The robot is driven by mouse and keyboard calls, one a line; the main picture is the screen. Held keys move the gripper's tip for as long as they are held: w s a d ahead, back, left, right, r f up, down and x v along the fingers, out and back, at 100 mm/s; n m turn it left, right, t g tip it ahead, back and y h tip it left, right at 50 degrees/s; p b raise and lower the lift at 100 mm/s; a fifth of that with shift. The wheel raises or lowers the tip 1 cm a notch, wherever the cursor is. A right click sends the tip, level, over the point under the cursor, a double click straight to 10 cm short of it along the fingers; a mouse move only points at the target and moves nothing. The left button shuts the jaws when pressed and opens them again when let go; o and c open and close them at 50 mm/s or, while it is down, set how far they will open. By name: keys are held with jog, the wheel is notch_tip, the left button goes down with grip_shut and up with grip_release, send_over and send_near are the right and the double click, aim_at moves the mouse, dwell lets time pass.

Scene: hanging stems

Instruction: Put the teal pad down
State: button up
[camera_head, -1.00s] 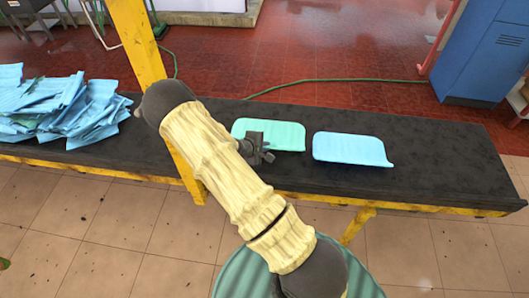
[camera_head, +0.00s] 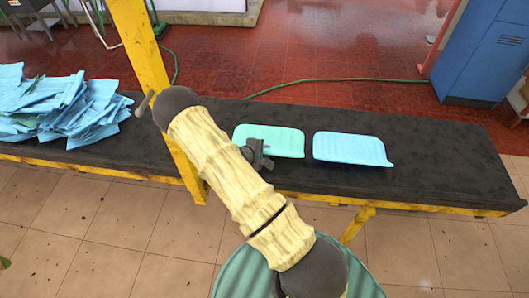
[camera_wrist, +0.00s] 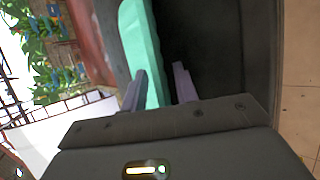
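The teal pad (camera_head: 278,142) lies on the dark tabletop, left of a light blue pad. My gripper (camera_head: 257,153) is at its near left edge. In the wrist view the teal pad (camera_wrist: 142,45) runs edge-on between the two fingers of my gripper (camera_wrist: 160,84). The left finger is close against the pad, and a dark gap shows between the pad and the right finger, so the gripper looks open around it. Part of the pad's left side is hidden behind my gripper in the head view.
The light blue pad (camera_head: 350,149) lies just right of the teal one on the dark table (camera_head: 440,170). A heap of blue sheets (camera_head: 62,103) covers the left end. A yellow post (camera_head: 140,45) stands left of my arm. The table's right end is bare.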

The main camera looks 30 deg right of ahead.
jog(key=shift+r, duration=0.2)
jog(key=shift+a+r, duration=0.25)
jog(key=shift+a, duration=0.1)
jog(key=v, duration=1.1)
jog(key=shift+s, duration=0.2)
